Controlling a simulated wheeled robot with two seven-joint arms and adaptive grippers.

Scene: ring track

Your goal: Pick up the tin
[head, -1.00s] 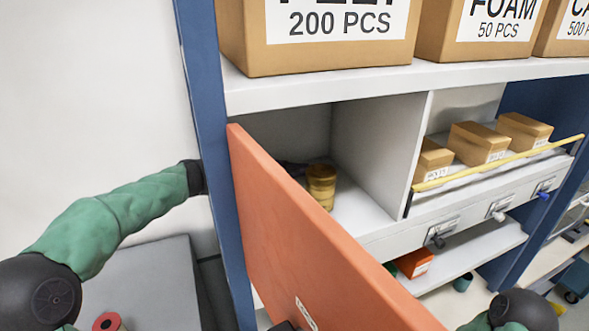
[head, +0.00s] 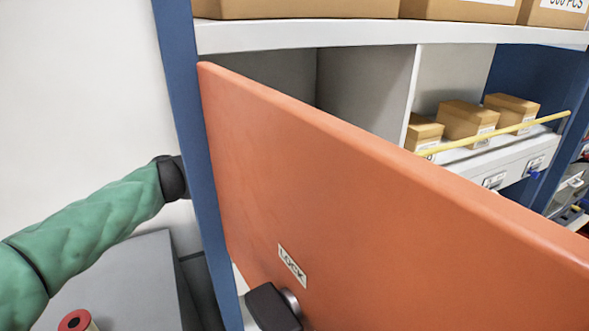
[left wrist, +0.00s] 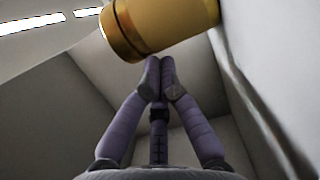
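The yellow-gold tin (left wrist: 165,22) shows in the left wrist view at the top, tilted in the picture and cut off by the frame edge. The purple fingers of my left gripper (left wrist: 159,65) have their tips together just below the tin's lower rim. I see nothing between the tips; whether they touch the tin I cannot tell. In the head view the tin and my left gripper are hidden behind the orange door and blue post, with my green left arm reaching behind the post. My right gripper is in neither view.
The open orange door (head: 370,180) covers most of the compartment in the head view. It has a LOCK label (head: 292,265) and a dark handle (head: 272,308). The blue post (head: 190,130) stands at its left. Small cardboard boxes (head: 468,120) sit on the right shelf behind a yellow bar (head: 510,131).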

